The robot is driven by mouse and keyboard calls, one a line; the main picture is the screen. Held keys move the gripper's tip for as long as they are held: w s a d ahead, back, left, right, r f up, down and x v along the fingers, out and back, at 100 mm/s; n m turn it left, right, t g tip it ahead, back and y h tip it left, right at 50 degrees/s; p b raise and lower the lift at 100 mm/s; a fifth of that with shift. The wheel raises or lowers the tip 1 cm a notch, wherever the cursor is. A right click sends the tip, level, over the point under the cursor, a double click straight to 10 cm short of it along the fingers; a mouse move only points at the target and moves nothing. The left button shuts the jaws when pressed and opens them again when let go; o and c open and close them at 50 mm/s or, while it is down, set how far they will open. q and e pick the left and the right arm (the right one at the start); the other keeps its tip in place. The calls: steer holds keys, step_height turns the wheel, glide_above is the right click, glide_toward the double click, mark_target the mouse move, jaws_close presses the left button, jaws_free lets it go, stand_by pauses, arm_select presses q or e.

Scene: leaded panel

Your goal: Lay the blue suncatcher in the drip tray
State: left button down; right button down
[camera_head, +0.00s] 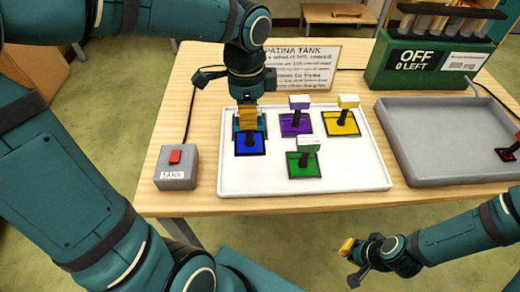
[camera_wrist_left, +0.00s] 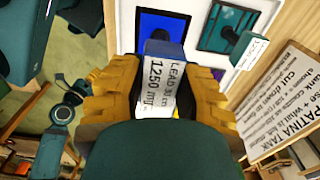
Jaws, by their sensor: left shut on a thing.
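The blue suncatcher (camera_head: 249,145) is a dark-framed blue square panel with a tagged grip block. It is at the left of the white tray (camera_head: 340,183). My left gripper (camera_head: 248,117) comes down from above and is shut on its grip block. In the left wrist view the yellow fingers clasp the block's printed label (camera_wrist_left: 160,85), with the blue panel (camera_wrist_left: 160,30) beyond. I cannot tell whether the panel touches the tray. The grey tray (camera_head: 420,172) lies on the right of the table. My right gripper (camera_head: 347,247) is low in front of the table; its finger gap does not show clearly.
Purple (camera_head: 297,124), yellow (camera_head: 341,122) and green (camera_head: 304,165) suncatchers share the white tray. A teal one (camera_head: 240,124) is partly hidden behind my left gripper. A red-handled piece (camera_head: 510,152) is at the grey tray's right. A tank switch box (camera_head: 176,167) and sign (camera_head: 302,68) stand nearby.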

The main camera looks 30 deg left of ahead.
mark_target(249, 143)
arm_select(q)
steer(key=f, duration=0.2)
steer(key=f+b, duration=0.1)
steer(key=f, duration=0.1)
steer(key=shift+s+f, duration=0.2)
steer(key=shift+f, duration=0.15)
steer(key=shift+w+f+b, duration=0.1)
steer(key=shift+f+b, duration=0.75)
steer(key=shift+f, duration=1.7)
steer(key=shift+f, duration=0.15)
steer(key=c, duration=0.7)
jaws_free()
steer(key=shift+c, duration=0.2)
